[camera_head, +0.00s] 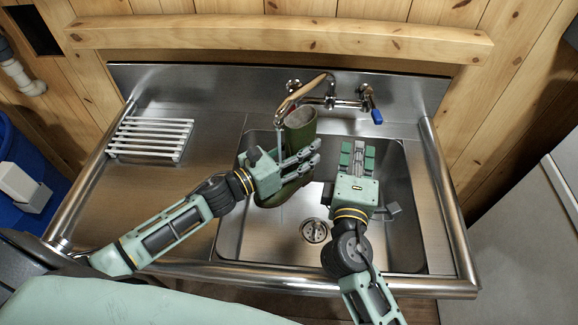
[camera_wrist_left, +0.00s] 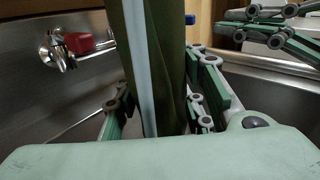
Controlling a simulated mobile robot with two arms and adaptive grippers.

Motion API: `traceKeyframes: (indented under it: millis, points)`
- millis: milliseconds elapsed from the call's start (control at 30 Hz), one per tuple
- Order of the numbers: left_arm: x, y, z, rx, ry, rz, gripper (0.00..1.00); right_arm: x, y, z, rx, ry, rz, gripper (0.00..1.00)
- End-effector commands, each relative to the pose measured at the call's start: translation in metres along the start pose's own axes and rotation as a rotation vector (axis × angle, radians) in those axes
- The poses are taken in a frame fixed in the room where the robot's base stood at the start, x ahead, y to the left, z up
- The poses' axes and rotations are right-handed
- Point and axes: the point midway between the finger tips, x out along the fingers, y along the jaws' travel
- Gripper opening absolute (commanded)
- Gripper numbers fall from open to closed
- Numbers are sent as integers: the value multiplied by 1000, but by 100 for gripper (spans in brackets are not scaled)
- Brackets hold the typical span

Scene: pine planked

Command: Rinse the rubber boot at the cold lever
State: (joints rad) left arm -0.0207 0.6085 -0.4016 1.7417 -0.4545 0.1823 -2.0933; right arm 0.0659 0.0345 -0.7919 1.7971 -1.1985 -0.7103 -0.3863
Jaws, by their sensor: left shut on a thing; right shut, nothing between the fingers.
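The blue cold lever (camera_head: 376,117) is on the right of the tap (camera_head: 330,101). My right gripper (camera_head: 358,150) is shut and empty, in front of the cold lever and apart from it.
A red lever (camera_wrist_left: 80,42) is on the tap's other valve. A white slatted rack (camera_head: 150,138) lies on the left drainboard. The drain (camera_head: 314,231) is at the basin's front. A wooden rail (camera_head: 280,34) crosses the wall above the tap. A blue bin (camera_head: 28,170) stands at left.

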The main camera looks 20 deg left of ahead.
Motion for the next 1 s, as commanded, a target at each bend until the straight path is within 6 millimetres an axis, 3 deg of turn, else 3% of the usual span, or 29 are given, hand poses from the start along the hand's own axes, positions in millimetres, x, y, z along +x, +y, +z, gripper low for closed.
traceKeyframes:
  millis: [367,1000]
  points:
    - [4,-4,1,2,-2,-1,4,0,-1,0,0,0,0,0]
    - [-4,4,1,2,-2,-1,4,0,-4,0,0,0,0,0]
